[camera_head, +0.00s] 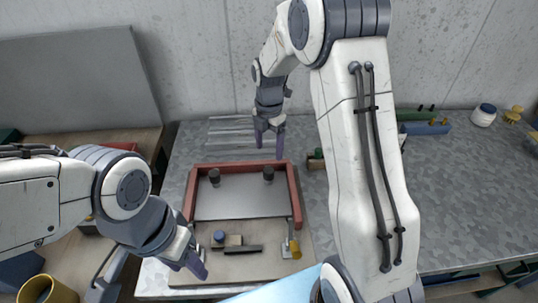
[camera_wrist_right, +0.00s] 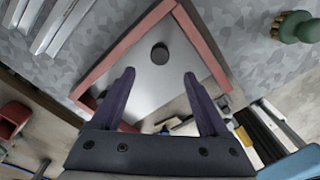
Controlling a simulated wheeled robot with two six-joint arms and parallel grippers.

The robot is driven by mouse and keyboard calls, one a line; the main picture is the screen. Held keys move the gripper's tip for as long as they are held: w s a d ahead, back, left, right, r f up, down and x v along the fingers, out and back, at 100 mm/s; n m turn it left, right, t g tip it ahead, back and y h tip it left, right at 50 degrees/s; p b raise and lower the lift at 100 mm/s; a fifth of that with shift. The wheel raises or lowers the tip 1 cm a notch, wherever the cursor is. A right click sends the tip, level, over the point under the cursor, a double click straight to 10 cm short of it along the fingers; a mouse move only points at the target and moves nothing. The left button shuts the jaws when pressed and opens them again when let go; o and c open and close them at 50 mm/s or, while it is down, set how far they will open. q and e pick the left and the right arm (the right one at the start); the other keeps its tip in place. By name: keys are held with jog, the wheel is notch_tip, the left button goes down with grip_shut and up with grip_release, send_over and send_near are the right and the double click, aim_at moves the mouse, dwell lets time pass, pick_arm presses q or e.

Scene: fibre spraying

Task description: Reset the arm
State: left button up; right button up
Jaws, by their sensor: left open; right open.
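My left gripper (camera_head: 196,265) is at the lower left, beside the front left part of a board (camera_head: 190,275), with dark purple fingers. It looks empty. My right gripper (camera_head: 268,137) hangs behind the red-framed tray (camera_head: 242,166), above the table's rear. In the right wrist view its two purple fingers (camera_wrist_right: 160,92) are spread apart with nothing between them. A metal plate (camera_head: 240,203) lies inside the red frame and carries two dark knobs (camera_head: 214,176). One knob (camera_wrist_right: 159,53) also shows in the right wrist view.
On the board lie a blue-topped piece (camera_head: 219,236), a dark bar (camera_head: 243,250) and a yellow piece (camera_head: 295,249). Metal strips (camera_head: 225,135) lie at the back left. A white jar (camera_head: 484,115) stands at the back right.

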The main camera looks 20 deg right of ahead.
dwell(0.4)
jog(key=s+a+r+m, duration=0.6)
jog(key=s+a+m, duration=0.1)
jog(key=s+a, duration=0.45)
jog(key=s+a+m, duration=0.2)
jog(key=s+m, duration=0.2)
jog(key=s, duration=0.5)
jog(key=s+a+r+m+y, duration=0.1)
jog(key=s+a+m, duration=0.1)
jog(key=s+m, duration=0.3)
jog(key=s, duration=0.3)
jog(key=shift+s+r, duration=0.25)
jog(key=shift+s, duration=0.15)
jog(key=shift+a, duration=0.1)
